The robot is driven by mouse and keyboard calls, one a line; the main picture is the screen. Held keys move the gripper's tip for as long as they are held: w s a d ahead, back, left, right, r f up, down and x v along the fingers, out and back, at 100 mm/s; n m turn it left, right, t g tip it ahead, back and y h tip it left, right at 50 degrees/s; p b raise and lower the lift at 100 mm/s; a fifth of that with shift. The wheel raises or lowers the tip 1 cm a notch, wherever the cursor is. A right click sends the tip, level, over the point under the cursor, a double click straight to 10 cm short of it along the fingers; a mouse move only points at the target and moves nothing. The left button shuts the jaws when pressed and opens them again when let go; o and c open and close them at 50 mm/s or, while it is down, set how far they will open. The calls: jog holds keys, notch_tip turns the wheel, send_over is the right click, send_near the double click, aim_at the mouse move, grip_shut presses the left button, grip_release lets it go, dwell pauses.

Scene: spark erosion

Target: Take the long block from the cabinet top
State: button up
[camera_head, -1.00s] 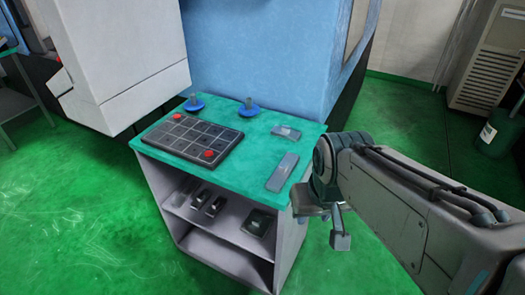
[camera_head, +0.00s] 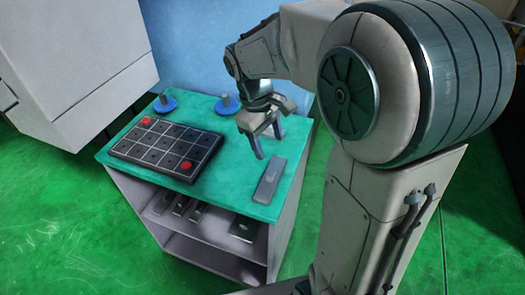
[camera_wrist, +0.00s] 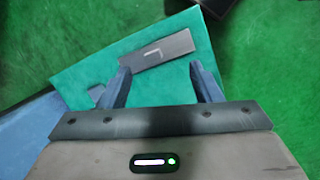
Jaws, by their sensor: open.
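The long block (camera_head: 269,180) is a grey flat bar lying on the green cabinet top (camera_head: 225,196), near its right side. My gripper (camera_head: 268,146) is open and empty above the cabinet top, behind the long block in the head view. In the wrist view my gripper (camera_wrist: 160,70) has its two blue fingers spread, pointing toward the block. I see no contact with it.
A dark grid tray (camera_head: 168,148) with two red pieces is on the left of the top. Two blue discs with pegs (camera_head: 165,103) (camera_head: 228,103) stand at the back. Dark parts (camera_head: 180,205) lie on the shelf below.

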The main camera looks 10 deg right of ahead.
jog(key=w+a+f+n+g+h, duration=0.1)
jog(key=w+a+f+n+g, duration=0.2)
jog(key=w, duration=0.4)
jog(key=t+p, duration=0.1)
send_over(271, 172)
jog(key=w+a, duration=0.1)
jog(key=a, duration=0.1)
jog(key=shift+n+h, duration=0.3)
jog(key=shift+n, duration=0.1)
notch_tip(271, 172, down, 8)
jog(key=shift+w+d+r, duration=0.15)
jog(key=shift+r, duration=0.1)
jog(key=shift+a+p+x, duration=0.15)
jog(key=shift+p+x, duration=0.2)
jog(key=shift+x, duration=1)
jog(key=shift+a+p+x, duration=0.1)
jog(key=shift+p+x, duration=0.25)
jog(key=shift+x, duration=1)
jog(key=shift+w+f, duration=0.1)
grip_shut()
